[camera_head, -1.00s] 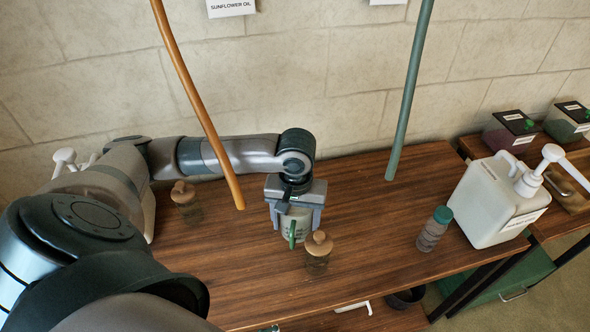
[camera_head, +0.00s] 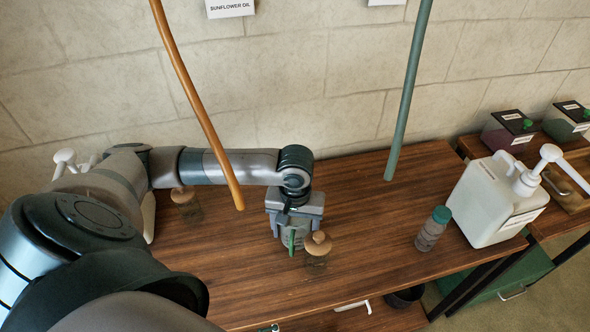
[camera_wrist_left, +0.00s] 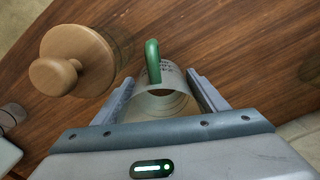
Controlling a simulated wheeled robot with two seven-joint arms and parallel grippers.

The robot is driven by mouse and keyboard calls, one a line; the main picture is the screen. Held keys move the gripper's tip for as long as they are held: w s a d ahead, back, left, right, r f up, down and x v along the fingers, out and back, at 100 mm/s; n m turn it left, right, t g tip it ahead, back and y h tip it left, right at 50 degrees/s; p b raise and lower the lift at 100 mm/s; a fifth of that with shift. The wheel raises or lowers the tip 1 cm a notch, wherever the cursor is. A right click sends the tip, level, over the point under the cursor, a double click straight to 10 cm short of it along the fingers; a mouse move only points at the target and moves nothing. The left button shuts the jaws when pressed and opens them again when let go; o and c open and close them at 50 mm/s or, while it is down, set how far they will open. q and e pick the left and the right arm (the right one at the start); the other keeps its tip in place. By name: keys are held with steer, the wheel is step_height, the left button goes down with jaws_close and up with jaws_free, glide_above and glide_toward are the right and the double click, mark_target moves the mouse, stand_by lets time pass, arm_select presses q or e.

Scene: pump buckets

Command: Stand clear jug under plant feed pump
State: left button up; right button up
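The clear jug (camera_head: 292,240) with a green handle stands on the wooden table in the head view. It also shows in the left wrist view (camera_wrist_left: 160,102), with its round rim and green handle upward. My left gripper (camera_head: 295,225) reaches down over it, with one finger on each side; narrow gaps show beside the rim, so it looks open. A white pump bucket (camera_head: 487,205) stands at the right; its label is too small to read. Another white pump (camera_head: 68,158) is mostly hidden behind my left arm. My right gripper is not in view.
A wooden-stoppered jar (camera_head: 317,245) stands close to the jug's right in the head view; another (camera_head: 183,196) stands at left. A green-capped bottle (camera_head: 433,229) stands before the right bucket. Orange (camera_head: 200,110) and green (camera_head: 407,95) hoses hang above.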

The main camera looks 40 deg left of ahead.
arm_select(q)
steer(key=shift+o, duration=1.4)
step_height(320, 180, up, 8)
steer(key=shift+b, duration=0.35)
steer(key=shift+f, duration=0.1)
